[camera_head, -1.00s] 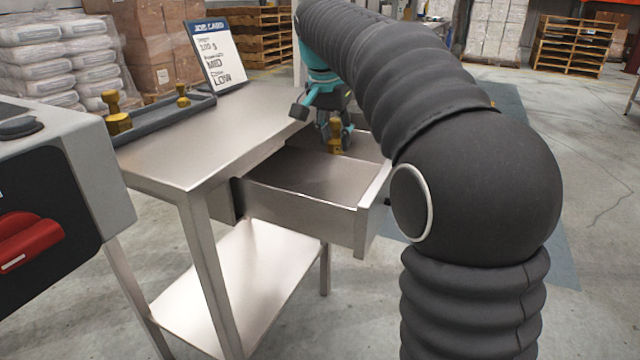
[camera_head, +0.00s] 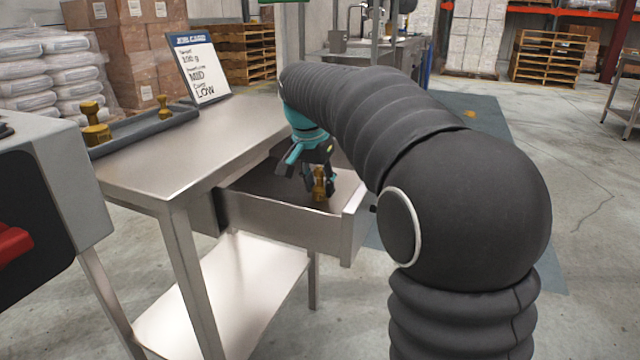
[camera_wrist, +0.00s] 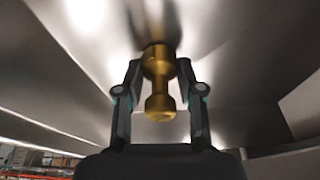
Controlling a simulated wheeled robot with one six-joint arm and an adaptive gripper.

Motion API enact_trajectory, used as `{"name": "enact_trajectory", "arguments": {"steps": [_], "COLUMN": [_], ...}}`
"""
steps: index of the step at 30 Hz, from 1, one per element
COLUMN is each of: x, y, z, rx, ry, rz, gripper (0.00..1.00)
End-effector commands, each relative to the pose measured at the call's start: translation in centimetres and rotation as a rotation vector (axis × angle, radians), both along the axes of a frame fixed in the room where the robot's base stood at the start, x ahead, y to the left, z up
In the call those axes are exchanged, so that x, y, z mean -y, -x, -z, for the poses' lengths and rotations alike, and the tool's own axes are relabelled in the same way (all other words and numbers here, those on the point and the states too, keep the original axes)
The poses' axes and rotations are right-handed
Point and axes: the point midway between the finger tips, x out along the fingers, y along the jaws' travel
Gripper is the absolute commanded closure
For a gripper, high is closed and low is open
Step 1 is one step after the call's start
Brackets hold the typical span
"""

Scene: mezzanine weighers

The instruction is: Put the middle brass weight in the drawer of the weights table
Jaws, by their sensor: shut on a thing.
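My gripper (camera_head: 318,180) is inside the open drawer (camera_head: 280,219) of the weights table (camera_head: 195,150). It is shut on a brass weight (camera_head: 319,188), which is upright and low in the drawer. The wrist view shows the brass weight (camera_wrist: 158,80) between both fingers, its knob towards the camera and its base at or very near the metal drawer floor; I cannot tell whether it touches. Two other brass weights, a larger one (camera_head: 95,130) and a smaller one (camera_head: 164,108), stand at the grey tray (camera_head: 140,132) on the table top.
A grey machine with a red part (camera_head: 50,200) is at the left. The table top's middle is bare. The lower shelf (camera_head: 225,290) is empty.

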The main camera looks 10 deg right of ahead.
Motion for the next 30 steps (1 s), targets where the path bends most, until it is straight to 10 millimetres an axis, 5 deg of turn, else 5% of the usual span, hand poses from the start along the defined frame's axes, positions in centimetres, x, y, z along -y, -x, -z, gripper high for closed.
{"name": "enact_trajectory", "arguments": {"steps": [3,4,7,20,30], "x": [0.0,0.0,0.0,-0.1,-1.2], "y": [0.0,0.0,0.0,0.1,1.3], "z": [0.3,0.4,0.3,-0.6,-6.7], "rx": [0.000,-0.001,-0.001,0.001,0.002], "ry": [0.000,0.001,0.000,0.000,-0.001], "rz": [0.000,0.000,0.000,0.000,-0.001], "gripper": [1.00,0.60,0.37,0.37,0.37]}}
